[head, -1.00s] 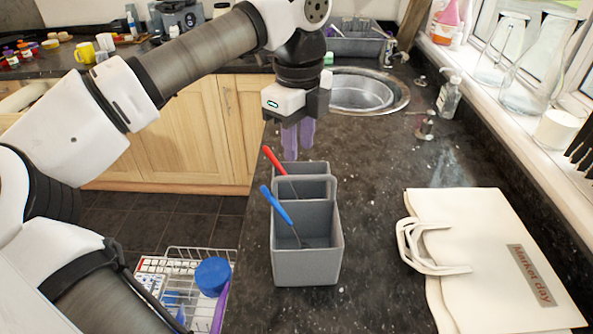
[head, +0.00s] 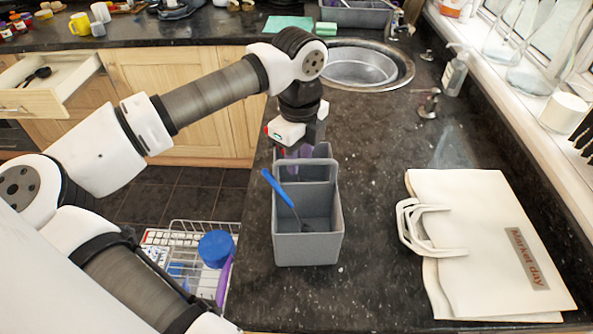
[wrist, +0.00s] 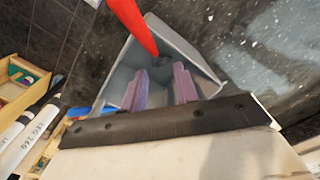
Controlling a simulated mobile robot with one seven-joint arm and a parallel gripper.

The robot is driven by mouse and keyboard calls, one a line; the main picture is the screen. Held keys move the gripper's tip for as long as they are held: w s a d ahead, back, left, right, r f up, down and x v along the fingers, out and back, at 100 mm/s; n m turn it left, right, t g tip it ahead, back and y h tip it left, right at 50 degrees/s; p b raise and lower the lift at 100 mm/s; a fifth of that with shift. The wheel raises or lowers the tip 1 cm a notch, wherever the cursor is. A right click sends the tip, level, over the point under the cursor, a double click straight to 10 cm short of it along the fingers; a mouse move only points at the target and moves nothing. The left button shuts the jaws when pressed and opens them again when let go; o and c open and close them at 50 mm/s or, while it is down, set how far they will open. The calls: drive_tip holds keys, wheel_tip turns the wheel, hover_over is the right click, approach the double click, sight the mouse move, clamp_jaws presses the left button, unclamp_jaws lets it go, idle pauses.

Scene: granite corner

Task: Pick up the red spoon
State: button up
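The red spoon's handle (wrist: 133,25) rises from a grey caddy compartment (wrist: 194,45) in the wrist view, its lower end dark inside. In the head view I cannot make the red spoon out clearly behind the gripper and caddy. My gripper (wrist: 160,75) is open, its two purple fingers apart and reaching down over the compartment. The red handle stands just beyond the gap between the fingers, not clearly between them. In the head view my gripper (head: 300,152) is low at the caddy's rear, its fingertips partly hidden by the caddy walls.
A blue-handled spoon (head: 277,187) leans in the front compartment of the grey caddy (head: 307,247). A cream bag (head: 470,240) lies to the right on the dark counter, with clear counter between. A sink (head: 360,68) lies behind, and a wire basket (head: 180,240) stands at the lower left.

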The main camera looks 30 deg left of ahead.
drive_tip(key=shift+a+f+p, duration=0.2)
drive_tip(key=shift+f+p, duration=0.3)
drive_tip(key=shift+f, duration=1.35)
clamp_jaws()
drive_tip(key=shift+r, duration=0.1)
